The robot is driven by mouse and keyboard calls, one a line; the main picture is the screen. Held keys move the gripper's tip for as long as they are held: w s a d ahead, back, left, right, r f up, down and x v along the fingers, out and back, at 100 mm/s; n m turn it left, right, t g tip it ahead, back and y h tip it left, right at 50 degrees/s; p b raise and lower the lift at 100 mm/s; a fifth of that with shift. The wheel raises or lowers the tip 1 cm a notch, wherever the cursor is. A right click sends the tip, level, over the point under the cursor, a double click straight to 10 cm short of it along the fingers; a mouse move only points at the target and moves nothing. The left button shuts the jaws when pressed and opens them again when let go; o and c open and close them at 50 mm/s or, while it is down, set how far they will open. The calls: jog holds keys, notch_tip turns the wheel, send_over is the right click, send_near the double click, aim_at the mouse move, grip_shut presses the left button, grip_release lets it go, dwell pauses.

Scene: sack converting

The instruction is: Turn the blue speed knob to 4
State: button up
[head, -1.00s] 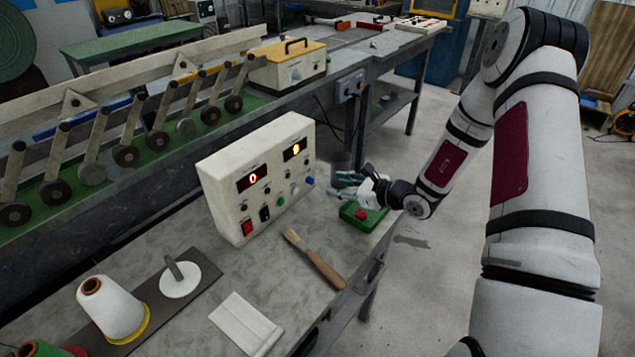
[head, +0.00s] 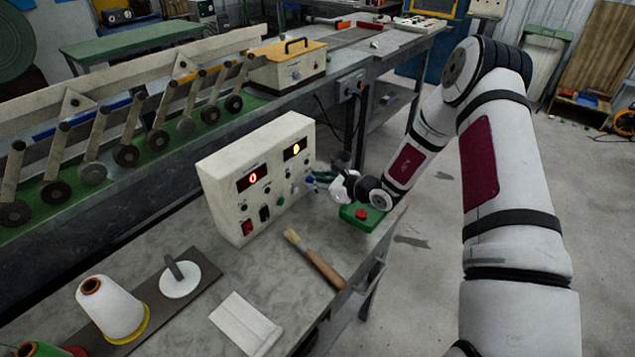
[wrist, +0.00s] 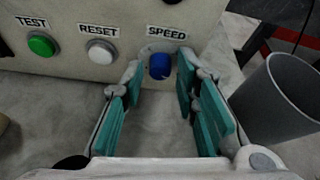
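The blue speed knob (wrist: 160,66) sits on the front panel of the cream control box (head: 219,176), under the SPEED label in the wrist view. Its pointer and scale are too small to read. My gripper (wrist: 158,80) is open, with its teal-padded fingers on either side of the knob and a visible gap to each. In the head view my gripper (head: 318,178) is at the right end of the panel, where the knob shows as a small blue spot (head: 309,180). The box's left display (head: 253,178) shows a red digit that looks like 0; the right display (head: 295,149) glows yellow, its digit unclear.
A white RESET button (wrist: 100,52) and a green TEST button (wrist: 41,44) are left of the knob. A grey cup (wrist: 276,100) stands close on the right. A green box with a red button (head: 361,214) sits below my wrist, and a brush (head: 316,260) lies in front.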

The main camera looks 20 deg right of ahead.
grip_shut()
jog(key=shift+w+d+f+m+y+b, duration=0.15)
jog(key=shift+m+y+b, duration=0.25)
jog(key=shift+m+b, duration=0.4)
jog(key=shift+m+g+y+b, duration=0.5)
jog(key=shift+m+g+b, duration=0.1)
jog(key=shift+m, duration=0.1)
jog(key=shift+o, duration=2.4)
grip_release()
